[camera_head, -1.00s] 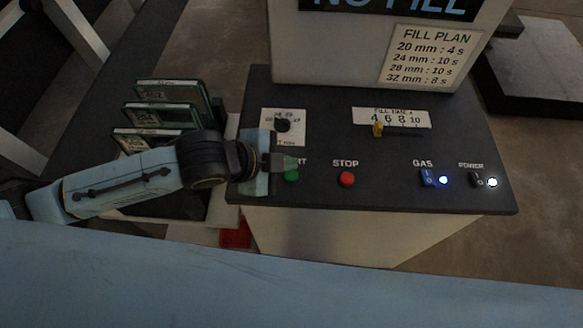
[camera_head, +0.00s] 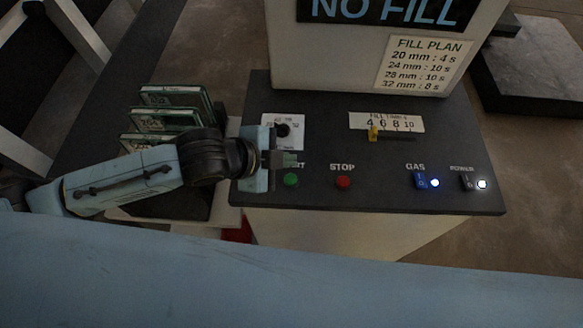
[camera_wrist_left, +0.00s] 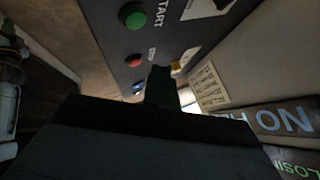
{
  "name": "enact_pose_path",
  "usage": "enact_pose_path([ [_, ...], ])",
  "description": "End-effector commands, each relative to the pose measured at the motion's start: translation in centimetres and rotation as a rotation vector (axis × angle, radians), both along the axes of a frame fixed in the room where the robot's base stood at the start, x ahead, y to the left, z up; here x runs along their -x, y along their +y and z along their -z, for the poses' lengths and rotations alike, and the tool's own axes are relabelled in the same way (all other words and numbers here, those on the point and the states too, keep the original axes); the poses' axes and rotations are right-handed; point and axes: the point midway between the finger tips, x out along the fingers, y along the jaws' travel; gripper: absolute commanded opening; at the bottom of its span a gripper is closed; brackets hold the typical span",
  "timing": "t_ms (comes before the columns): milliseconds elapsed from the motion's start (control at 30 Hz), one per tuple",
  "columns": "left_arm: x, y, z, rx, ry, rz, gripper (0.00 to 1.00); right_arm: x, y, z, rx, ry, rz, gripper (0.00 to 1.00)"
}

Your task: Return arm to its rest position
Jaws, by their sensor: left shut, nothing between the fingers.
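My left arm comes in from the left in the head view. Its gripper (camera_head: 288,160) is shut and empty, just above the green START button (camera_head: 291,180) on the dark control panel (camera_head: 330,205). The gripper covers part of the START label. In the left wrist view the shut fingers (camera_wrist_left: 161,85) point at the panel, and the green button (camera_wrist_left: 133,16) and red STOP button (camera_wrist_left: 133,60) show beyond them. My right gripper is not in view.
The panel also carries a dial (camera_head: 283,131), a yellow slider (camera_head: 374,133), and lit GAS (camera_head: 421,180) and POWER (camera_head: 467,181) switches. A white housing with a NO FILL display (camera_head: 385,10) stands behind. Several dark framed cards (camera_head: 170,117) stand left, close to my forearm.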

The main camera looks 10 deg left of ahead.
Motion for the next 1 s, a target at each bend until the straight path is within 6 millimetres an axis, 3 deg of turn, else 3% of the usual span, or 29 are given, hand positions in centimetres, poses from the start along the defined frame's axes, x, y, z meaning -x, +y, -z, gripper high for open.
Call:
enact_pose_path([
  [367,0.4,-0.4,-0.2,0.017,0.014,-0.023,0.00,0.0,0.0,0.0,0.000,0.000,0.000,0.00],
  [567,1.9,-1.0,-1.2,0.124,0.116,-0.223,0.00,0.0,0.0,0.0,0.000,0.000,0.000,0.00],
  [667,2.6,0.4,-1.2,0.175,0.199,-0.402,0.00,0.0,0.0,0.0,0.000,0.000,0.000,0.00],
  [1000,8.1,10.1,2.2,0.193,0.477,-1.013,0.00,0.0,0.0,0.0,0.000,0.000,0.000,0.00],
])
